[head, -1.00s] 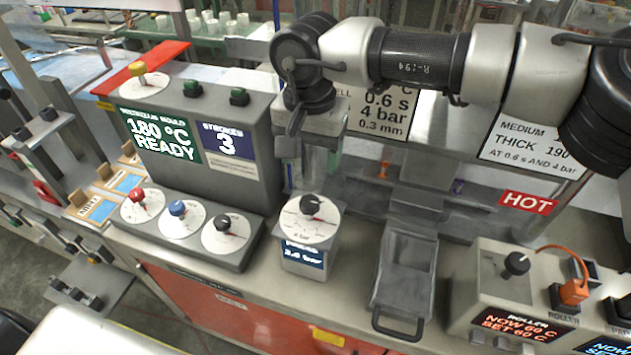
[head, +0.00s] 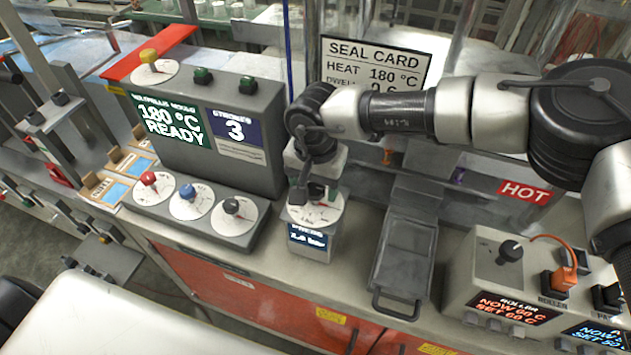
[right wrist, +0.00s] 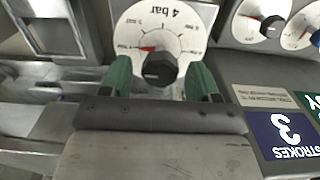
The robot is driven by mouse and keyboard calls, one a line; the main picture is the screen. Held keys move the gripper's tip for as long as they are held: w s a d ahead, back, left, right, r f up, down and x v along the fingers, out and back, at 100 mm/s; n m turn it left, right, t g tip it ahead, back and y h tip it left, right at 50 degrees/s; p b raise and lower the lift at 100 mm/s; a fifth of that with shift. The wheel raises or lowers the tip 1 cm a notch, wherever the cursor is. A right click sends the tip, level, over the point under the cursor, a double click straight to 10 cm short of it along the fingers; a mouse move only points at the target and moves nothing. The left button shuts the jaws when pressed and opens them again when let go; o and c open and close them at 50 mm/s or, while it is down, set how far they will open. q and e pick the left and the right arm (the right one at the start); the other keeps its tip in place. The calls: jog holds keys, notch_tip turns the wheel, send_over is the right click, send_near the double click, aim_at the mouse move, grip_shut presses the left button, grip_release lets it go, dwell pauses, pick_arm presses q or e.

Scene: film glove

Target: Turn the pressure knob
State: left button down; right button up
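The pressure knob is a black knob (right wrist: 160,68) on a white round dial marked in bar, with a red pointer toward the left in the right wrist view. In the head view, its dial (head: 330,214) sits on a small grey box with a blue display (head: 307,237), whose digits are hard to read. My right gripper (head: 316,190) is over the dial, pointing down, and partly hides the knob. In the right wrist view, its green fingertips (right wrist: 160,80) are apart, one on each side of the knob, with gaps visible. My left gripper is not in view.
Left of the pressure box is a grey console (head: 250,90) with red, blue and black knobs on dials. To the right are a grey tray (head: 400,265) with a handle and a roller control box (head: 490,260). A seal card (head: 375,62) stands behind.

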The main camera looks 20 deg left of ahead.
jog(key=c, duration=0.8)
jog(key=shift+f+m+b, duration=0.15)
jog(key=shift+m+b, duration=0.25)
jog(key=shift+b, duration=0.45)
jog(key=m+b, duration=0.8)
jog(key=b, duration=0.3)
jog(key=shift+m, duration=0.3)
jog(key=m+b, duration=0.3)
jog(key=m, duration=0.1)
jog(key=shift+r+m+b, duration=0.15)
jog(key=shift+m+b, duration=0.45)
jog(key=shift+m, duration=0.45)
jog(key=shift+r+m+b, duration=0.1)
jog(key=shift+m+b, duration=0.5)
jog(key=shift+m, duration=0.45)
jog(key=o, duration=0.9)
jog(key=shift+o, duration=0.2)
